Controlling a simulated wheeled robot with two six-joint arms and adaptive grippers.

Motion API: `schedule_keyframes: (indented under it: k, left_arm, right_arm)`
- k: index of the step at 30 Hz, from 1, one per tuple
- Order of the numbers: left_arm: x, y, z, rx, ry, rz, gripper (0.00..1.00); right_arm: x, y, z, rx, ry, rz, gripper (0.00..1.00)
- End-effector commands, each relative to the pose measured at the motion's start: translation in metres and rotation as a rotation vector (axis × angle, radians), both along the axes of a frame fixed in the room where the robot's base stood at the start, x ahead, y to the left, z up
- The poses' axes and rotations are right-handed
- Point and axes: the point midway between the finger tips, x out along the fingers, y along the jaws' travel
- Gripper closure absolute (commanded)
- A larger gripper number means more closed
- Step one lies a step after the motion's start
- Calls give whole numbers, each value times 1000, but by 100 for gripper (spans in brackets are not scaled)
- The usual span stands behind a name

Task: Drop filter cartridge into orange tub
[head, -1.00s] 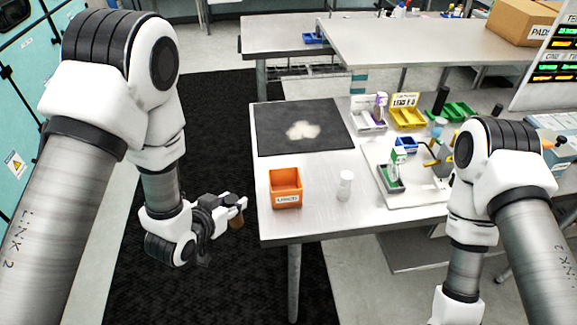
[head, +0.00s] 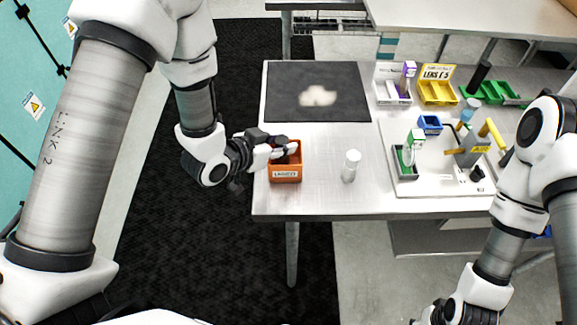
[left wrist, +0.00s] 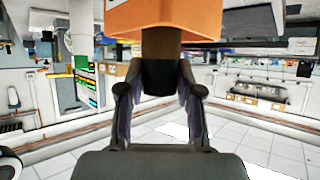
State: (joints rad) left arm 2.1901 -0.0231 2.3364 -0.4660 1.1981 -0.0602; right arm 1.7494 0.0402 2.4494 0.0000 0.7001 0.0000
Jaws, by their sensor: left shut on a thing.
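The orange tub (head: 297,164) stands near the left front corner of the bench, with a white label on its front. My left gripper (head: 282,149) reaches in from the left over the tub's left rim, its fingertips above the opening. In the left wrist view its fingers (left wrist: 160,88) are shut on the filter cartridge (left wrist: 161,77), which is brown with a dark end. The tub (left wrist: 190,16) fills the top of that view, and the cartridge's other end is cut off from sight at its edge. My right gripper is barely visible at the bottom edge of the head view.
A white bottle (head: 351,166) stands right of the tub. A dark mat (head: 285,95) lies behind, with a pale heap (head: 317,95) on it. Yellow (head: 438,90) and green (head: 490,92) bins and a white tray with parts are further right.

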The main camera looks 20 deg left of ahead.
Motion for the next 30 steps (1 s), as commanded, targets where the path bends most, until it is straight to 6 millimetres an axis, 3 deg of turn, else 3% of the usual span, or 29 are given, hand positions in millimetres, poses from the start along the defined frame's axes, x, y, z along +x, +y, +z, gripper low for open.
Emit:
schedule_keyframes:
  k: [5, 6, 8, 20, 30]
  left_arm:
    - [0, 0, 1, 0, -1, 0, 100]
    - [0, 0, 1, 0, -1, 0, 58]
    - [0, 0, 1, 0, -1, 1, 37]
    - [1, 0, 9, -1, -2, 1, 36]
    - [1, 0, 82, 0, -6, 2, 36]
  right_arm:
    - [0, 0, 1, 0, 0, 0, 60]
    - [0, 0, 1, 0, 0, 0, 60]
    - [0, 0, 1, 0, 0, 0, 60]
    - [0, 0, 1, 0, 0, 0, 60]
    - [0, 0, 1, 0, 0, 0, 60]
